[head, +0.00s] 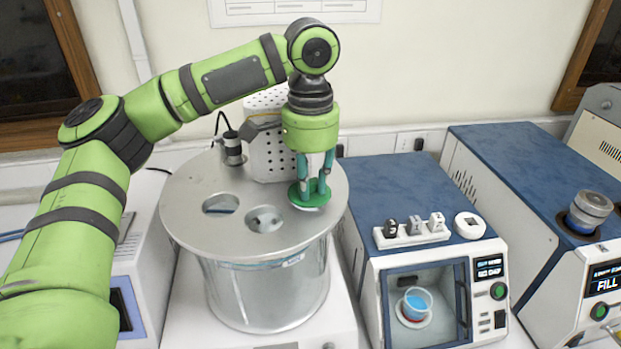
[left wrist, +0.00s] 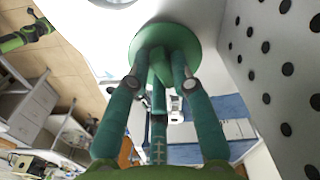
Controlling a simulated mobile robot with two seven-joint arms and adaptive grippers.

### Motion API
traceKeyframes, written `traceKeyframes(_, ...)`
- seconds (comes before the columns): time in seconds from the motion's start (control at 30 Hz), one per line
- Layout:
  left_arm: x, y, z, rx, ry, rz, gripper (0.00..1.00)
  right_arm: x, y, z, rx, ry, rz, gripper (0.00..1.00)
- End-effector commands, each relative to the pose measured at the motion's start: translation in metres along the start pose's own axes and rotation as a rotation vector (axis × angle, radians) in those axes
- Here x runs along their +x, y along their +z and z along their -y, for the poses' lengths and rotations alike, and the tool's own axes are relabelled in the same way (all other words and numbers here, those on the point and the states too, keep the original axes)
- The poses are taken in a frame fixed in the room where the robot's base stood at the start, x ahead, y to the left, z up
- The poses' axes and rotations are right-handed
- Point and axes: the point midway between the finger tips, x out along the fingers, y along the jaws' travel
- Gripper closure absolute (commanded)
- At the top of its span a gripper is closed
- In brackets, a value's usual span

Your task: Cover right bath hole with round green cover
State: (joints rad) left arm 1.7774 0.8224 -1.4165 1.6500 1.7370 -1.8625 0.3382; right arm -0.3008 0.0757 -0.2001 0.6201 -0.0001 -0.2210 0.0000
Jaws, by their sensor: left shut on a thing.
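The round green cover (head: 299,199) is at the right end of the row of holes in the round metal bath lid (head: 188,218). My left gripper (head: 315,188) points down and is shut on the cover's raised handle. In the left wrist view the cover's green disc (left wrist: 205,38) shows beyond the fingers (left wrist: 160,62). The cover hides the right hole. A thin bright edge shows below its front, and I cannot tell whether it rests flat on the lid or hangs just above it. The left hole (head: 220,204) and the middle hole (head: 264,218) are uncovered.
A perforated metal housing (head: 271,150) rises close behind the cover. A small cylindrical fitting (head: 233,150) stands at the lid's back left. A blue-topped device (head: 400,187) with several small white parts on it stands right of the bath. Another blue-topped device (head: 510,160) is farther right.

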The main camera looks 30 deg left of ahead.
Motion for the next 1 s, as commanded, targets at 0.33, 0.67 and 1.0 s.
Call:
traceKeyframes(0.33, 0.0003, -0.0004, 0.0001, 0.000, 0.001, 0.000, 1.00, 0.0000, 0.0011, -0.0035, -0.002, 0.004, 0.001, 0.60)
traceKeyframes(0.67, 0.0004, -0.0003, 0.0005, 0.000, 0.000, 0.000, 1.00, 0.0001, 0.0010, -0.0036, -0.002, 0.005, 0.001, 0.60)
traceKeyframes(1.0, 0.0066, -0.0003, 0.0005, 0.000, 0.001, 0.000, 1.00, 0.0018, 0.0009, -0.0037, -0.002, 0.005, 0.000, 0.60)
